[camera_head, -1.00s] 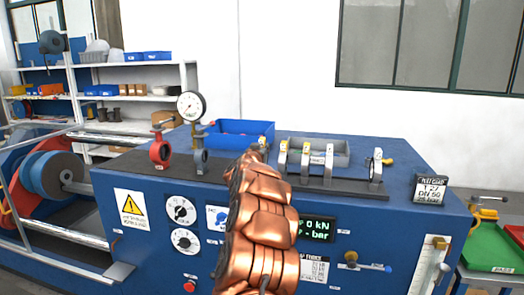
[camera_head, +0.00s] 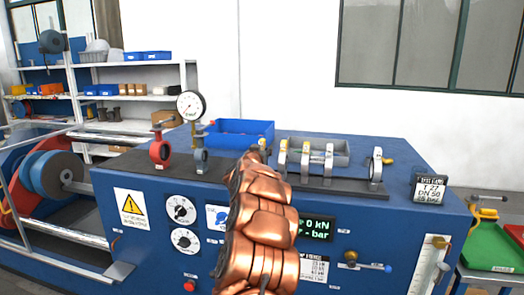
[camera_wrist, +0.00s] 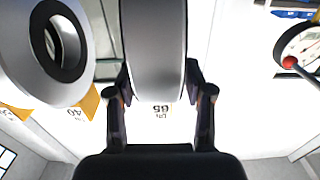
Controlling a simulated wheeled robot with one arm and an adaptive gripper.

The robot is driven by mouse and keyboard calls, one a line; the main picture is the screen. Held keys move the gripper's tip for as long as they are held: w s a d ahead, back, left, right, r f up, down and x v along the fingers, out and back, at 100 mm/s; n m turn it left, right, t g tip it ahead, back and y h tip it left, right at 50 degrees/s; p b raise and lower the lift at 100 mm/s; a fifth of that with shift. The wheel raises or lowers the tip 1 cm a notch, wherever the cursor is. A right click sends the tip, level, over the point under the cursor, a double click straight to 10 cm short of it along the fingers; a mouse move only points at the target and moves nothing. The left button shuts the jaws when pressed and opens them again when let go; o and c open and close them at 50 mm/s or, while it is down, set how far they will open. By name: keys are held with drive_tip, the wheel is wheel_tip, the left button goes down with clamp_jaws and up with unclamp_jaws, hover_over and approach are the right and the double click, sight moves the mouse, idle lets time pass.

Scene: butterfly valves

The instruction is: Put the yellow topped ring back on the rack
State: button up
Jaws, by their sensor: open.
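Grey rings stand upright in a row on top of the blue bench in the head view, among them a yellow-topped ring (camera_head: 283,155). A separate ring (camera_head: 376,168) stands further right. In the wrist view a grey ring with a white "65" label (camera_wrist: 153,50) is seen edge-on between the fingers of my gripper (camera_wrist: 161,85). The fingers are open around it, and I cannot tell whether they touch it. Left of it is a grey ring with a black liner (camera_wrist: 62,45) and a yellow label reading 40. In the head view my copper arm hides most of my gripper.
A blue bin (camera_head: 240,127) lies behind. A green tray (camera_head: 490,246) is beyond the bench's right end.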

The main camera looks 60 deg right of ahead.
drive_tip(key=shift+r, duration=0.2)
drive_tip(key=shift+s+a+f, duration=0.15)
drive_tip(key=shift+a, duration=0.35)
drive_tip(key=b+v, duration=0.2)
drive_tip(key=v, duration=0.9)
drive_tip(key=shift+b, duration=0.35)
